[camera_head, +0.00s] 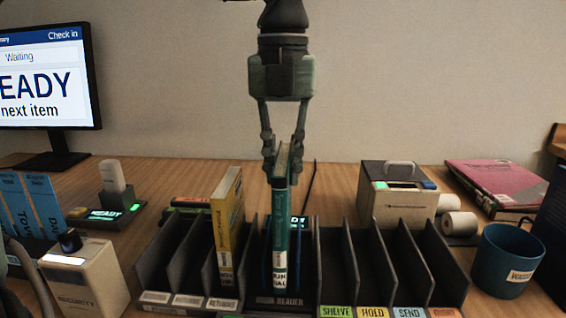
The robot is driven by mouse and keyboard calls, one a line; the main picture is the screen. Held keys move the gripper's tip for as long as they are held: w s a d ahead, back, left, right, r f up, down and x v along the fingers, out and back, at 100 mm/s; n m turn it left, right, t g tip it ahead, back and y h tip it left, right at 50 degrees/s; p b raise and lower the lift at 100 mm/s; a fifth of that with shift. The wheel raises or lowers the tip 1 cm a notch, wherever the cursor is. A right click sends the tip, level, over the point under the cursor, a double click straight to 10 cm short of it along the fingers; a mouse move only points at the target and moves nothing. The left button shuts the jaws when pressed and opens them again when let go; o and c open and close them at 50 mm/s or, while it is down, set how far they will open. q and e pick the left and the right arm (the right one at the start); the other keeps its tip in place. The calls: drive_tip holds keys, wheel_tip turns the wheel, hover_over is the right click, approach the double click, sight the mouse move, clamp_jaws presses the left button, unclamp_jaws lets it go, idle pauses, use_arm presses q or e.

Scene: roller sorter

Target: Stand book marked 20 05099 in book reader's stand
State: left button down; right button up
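A teal book (280,230) with a white spine label stands upright in the reader's stand (279,300), the middle slot marked READER. Its number is too small to read. My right gripper (283,158) points straight down from above, its two fingers on either side of the book's top edge, seemingly closed on it. A grey piece at the lower left edge looks like part of my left gripper (12,268); its fingertips are cut off, so its state is unclear.
A yellow book (227,225) stands left of the teal one. Empty dividers (388,262) marked SHELVE, HOLD and SEND are to the right.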

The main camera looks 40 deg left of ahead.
use_arm(q)
drive_tip(key=shift+f+b, duration=0.5)
drive_tip(key=shift+f, duration=0.05)
idle(0.4)
drive_tip(key=c, duration=1.4)
unclamp_jaws()
drive_tip(key=shift+o, duration=0.2)
wheel_tip(320, 180, up, 12)
